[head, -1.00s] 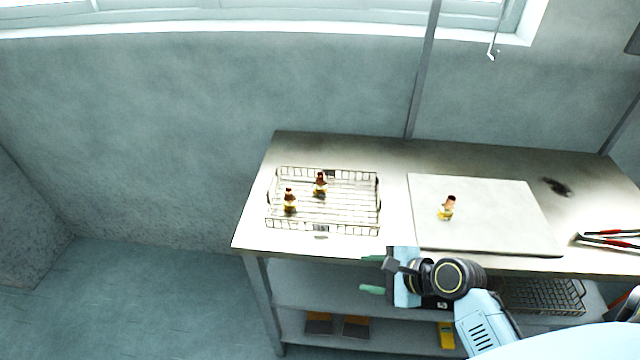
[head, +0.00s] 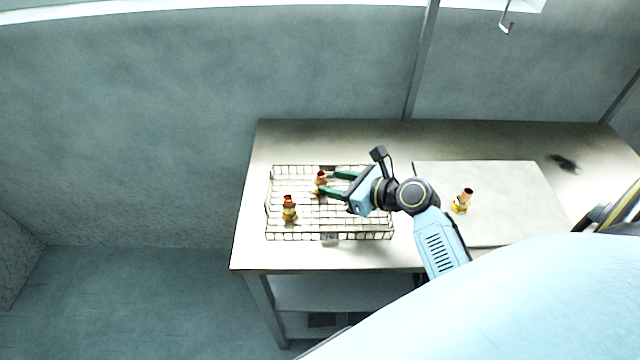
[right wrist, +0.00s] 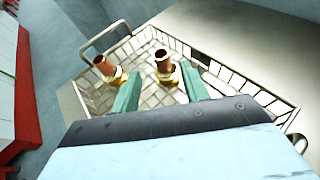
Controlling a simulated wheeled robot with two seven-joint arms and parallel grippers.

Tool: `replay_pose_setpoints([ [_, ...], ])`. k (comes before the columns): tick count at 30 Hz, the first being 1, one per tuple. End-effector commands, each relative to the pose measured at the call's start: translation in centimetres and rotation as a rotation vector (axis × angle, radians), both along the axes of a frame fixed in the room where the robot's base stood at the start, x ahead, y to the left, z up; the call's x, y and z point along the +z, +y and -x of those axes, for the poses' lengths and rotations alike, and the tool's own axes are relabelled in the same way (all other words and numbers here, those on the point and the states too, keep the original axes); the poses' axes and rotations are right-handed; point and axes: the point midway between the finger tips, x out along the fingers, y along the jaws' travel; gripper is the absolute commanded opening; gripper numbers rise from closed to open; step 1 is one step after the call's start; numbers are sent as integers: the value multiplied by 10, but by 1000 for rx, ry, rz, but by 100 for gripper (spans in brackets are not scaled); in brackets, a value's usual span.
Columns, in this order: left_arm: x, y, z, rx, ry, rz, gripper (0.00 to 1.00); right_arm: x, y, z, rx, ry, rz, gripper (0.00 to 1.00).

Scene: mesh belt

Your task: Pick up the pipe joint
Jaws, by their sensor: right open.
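Two copper-and-brass pipe joints stand in a wire basket (head: 360,234). The farther joint (head: 320,181) is at the tips of my right gripper (head: 327,183); it also shows in the right wrist view (right wrist: 163,66). The nearer joint (head: 289,209) stands to the left and shows in the right wrist view (right wrist: 106,69). A third pipe joint (head: 462,201) stands on the pale board (head: 515,200). My right gripper is open, its green fingers over the basket, with the farther joint just ahead of or between the fingertips. My left gripper is not in view.
The basket's wire walls (right wrist: 240,83) surround the two joints. The metal table (head: 330,140) is clear behind the basket. A dark object (head: 563,163) lies at the table's back right. The wall stands behind the table.

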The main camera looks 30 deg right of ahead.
Motion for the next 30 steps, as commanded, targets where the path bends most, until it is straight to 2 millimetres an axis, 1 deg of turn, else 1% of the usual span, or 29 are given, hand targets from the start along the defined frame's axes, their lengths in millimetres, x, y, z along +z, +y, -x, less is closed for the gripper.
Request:
replay_pose_setpoints([
  [1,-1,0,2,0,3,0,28,-3,3,-6,0,-1,0,45],
  [4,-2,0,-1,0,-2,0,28,-6,5,-12,0,0,1,45],
  [8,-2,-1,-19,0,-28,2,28,-8,8,-21,1,-2,1,45],
  [10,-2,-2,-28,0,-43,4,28,-12,11,-30,2,-2,2,45],
  [12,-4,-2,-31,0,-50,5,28,-16,13,-41,1,-1,3,45],
  [15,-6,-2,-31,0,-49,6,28,-22,18,-52,2,0,2,45],
  [18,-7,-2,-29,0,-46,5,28,-25,20,-58,1,1,3,45],
  [25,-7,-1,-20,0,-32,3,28,-25,21,-59,0,1,4,45],
  [26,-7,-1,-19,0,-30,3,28,-25,21,-59,0,1,4,42],
  [30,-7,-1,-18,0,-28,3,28,-25,21,-59,0,1,4,24],
])
